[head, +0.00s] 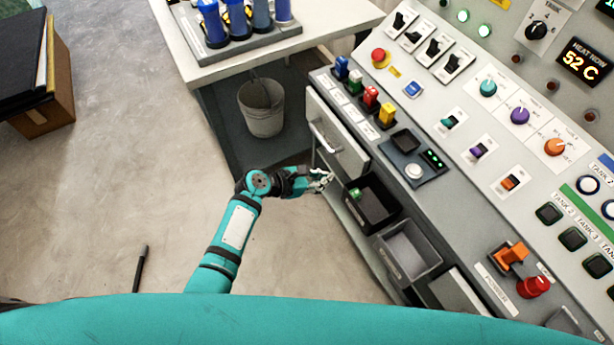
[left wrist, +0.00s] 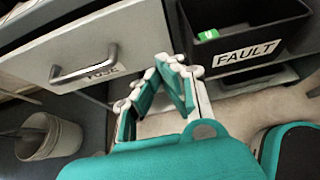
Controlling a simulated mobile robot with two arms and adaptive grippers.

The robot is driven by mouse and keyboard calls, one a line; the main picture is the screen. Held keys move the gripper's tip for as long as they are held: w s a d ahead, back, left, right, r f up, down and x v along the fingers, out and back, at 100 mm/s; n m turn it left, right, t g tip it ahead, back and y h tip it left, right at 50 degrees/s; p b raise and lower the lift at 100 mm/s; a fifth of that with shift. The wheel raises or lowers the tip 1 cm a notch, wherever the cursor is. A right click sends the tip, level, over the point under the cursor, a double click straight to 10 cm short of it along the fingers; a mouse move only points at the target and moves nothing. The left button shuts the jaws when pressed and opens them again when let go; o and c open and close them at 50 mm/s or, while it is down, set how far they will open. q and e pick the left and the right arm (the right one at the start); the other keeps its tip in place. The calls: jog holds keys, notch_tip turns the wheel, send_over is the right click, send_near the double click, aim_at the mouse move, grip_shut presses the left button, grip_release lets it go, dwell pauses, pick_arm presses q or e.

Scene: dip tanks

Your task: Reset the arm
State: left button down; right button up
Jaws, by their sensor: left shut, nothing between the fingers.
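My left arm (head: 236,232) reaches in from the lower left in the head view. Its gripper (head: 322,180) is shut and empty, in front of the console beside a drawer and a black bin. In the left wrist view the gripper (left wrist: 172,62) has its fingertips together with nothing between them. The drawer (head: 338,140) has a metal handle and reads FUSE in the left wrist view (left wrist: 88,50). The black bin (head: 371,204) is labelled FAULT in the left wrist view (left wrist: 245,35) and holds a small green item (left wrist: 208,35). My right gripper is not in view.
A grey bin (head: 408,250) sits beside the black bin. The control console (head: 470,100) fills the right side with switches, knobs and buttons. A bucket (head: 262,108) stands under the table (head: 215,62). The floor left of my arm is mostly clear.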

pick_arm(q)
jog(key=shift+v, duration=2.2)
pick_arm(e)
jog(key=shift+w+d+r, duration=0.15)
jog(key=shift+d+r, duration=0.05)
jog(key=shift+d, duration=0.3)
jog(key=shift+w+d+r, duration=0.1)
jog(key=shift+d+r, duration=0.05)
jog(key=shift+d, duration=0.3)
